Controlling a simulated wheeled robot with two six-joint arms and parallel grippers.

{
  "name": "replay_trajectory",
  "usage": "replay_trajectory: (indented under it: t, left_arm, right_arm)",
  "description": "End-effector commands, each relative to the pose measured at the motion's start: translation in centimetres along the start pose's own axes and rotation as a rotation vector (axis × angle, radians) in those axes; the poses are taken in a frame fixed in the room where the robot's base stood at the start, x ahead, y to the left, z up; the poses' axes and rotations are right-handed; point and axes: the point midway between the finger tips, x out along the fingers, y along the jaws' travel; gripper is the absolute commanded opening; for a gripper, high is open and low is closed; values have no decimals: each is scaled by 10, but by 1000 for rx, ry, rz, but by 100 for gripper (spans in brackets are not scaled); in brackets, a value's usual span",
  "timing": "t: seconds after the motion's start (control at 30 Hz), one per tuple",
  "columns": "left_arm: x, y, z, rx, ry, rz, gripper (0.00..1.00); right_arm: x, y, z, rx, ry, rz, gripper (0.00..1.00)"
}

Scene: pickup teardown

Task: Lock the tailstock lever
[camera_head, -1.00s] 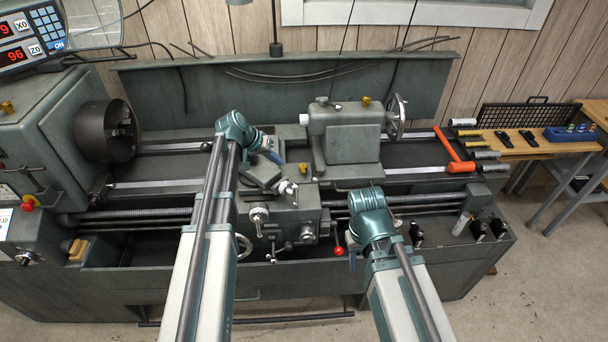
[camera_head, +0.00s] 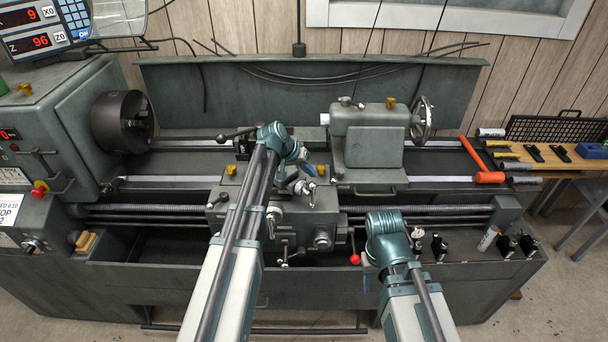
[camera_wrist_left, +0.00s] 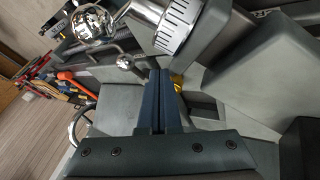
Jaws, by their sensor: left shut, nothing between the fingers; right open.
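The grey tailstock (camera_head: 370,145) stands on the lathe bed, right of the carriage. A small lever with a round knob (camera_head: 347,101) shows on its top; I cannot tell whether it is locked. My left gripper (camera_head: 308,169) is above the carriage, left of the tailstock and apart from it. In the left wrist view its blue fingers (camera_wrist_left: 160,75) are shut and empty. Near them are a chrome dial (camera_wrist_left: 178,27) and chrome ball handles (camera_wrist_left: 94,22). My right gripper (camera_head: 366,281) hangs in front of the lathe, mostly hidden by its own arm, and is open.
The tailstock handwheel (camera_head: 422,118) is at its right end. An orange-headed hammer (camera_head: 489,177) lies on the bed further right. A red-knobbed lever (camera_head: 354,259) stands near my right arm. The chuck (camera_head: 122,123) is at left, with open bed beside it.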

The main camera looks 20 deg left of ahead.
Motion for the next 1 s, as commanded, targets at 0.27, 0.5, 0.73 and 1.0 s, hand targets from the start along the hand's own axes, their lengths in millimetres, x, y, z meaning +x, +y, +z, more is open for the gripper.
replay_trajectory:
  t: [0.27,0.5,0.73,1.0]
  left_arm:
    - [20,27,2,0,0,0,0]
    - [23,33,3,0,0,0,0]
    - [23,32,3,-1,1,0,0]
    - [24,37,6,-36,18,-18,0]
  right_arm:
    - [7,-1,0,0,0,0,46]
    - [7,-1,0,1,0,0,46]
    - [7,-1,0,1,0,0,46]
    - [7,-1,0,0,0,0,46]
